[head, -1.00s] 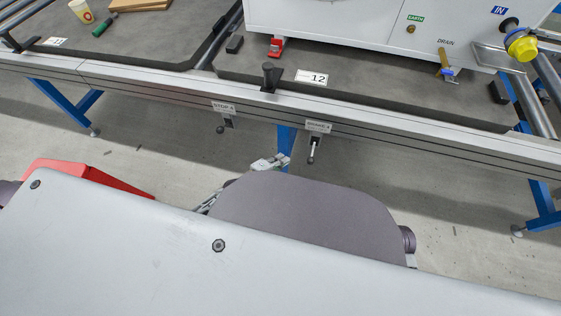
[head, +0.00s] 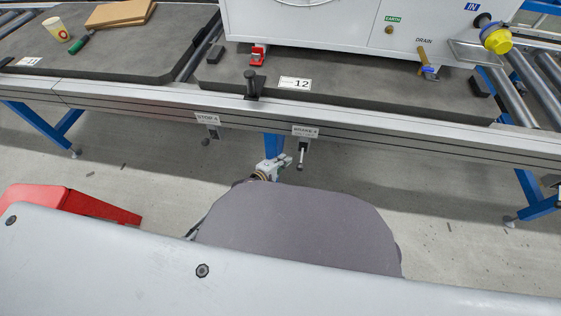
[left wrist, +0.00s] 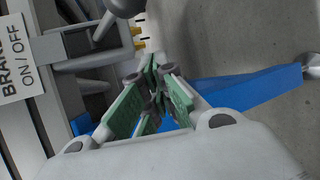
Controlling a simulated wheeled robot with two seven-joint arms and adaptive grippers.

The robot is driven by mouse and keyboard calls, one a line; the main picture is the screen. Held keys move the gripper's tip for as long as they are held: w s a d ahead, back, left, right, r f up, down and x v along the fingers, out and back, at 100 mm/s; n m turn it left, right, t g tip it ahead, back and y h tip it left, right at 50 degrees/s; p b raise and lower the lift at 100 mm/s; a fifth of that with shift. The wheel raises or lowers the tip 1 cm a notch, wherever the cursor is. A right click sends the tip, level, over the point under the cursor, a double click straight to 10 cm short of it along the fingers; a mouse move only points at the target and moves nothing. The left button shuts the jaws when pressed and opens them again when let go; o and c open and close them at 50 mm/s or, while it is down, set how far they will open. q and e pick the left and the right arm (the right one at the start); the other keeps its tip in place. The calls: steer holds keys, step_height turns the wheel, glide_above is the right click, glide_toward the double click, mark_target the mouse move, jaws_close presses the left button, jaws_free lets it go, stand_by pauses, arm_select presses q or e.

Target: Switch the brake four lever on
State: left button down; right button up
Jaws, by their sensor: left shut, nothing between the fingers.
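The brake four lever (head: 302,155) hangs down from its bracket under the plate marked BRAKE 4 (head: 305,131), on the front rail. It is a light rod with a dark ball at its lower end. My left gripper (head: 272,168) is just left of the lever's ball, apparently apart from it. In the left wrist view its green-padded fingers (left wrist: 155,85) are together and empty. There the lever's dark ball (left wrist: 124,6) shows at the top edge, beyond the fingertips, and the BRAKE ON/OFF plate (left wrist: 17,62) is at the left. My right gripper is not seen.
The STOP 4 lever (head: 210,137) hangs further left on the rail. A blue table leg (head: 274,146) stands behind my left gripper. A black post (head: 251,84) rises from the rail. Floor under the rail is open.

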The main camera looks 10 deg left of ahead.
mark_target(301, 161)
arm_select(q)
steer(key=shift+s+d+r, duration=0.25)
steer(key=shift+s+d, duration=0.3)
steer(key=shift+s, duration=0.05)
steer(key=shift+s+d+r, duration=0.25)
steer(key=shift+s+d, duration=0.3)
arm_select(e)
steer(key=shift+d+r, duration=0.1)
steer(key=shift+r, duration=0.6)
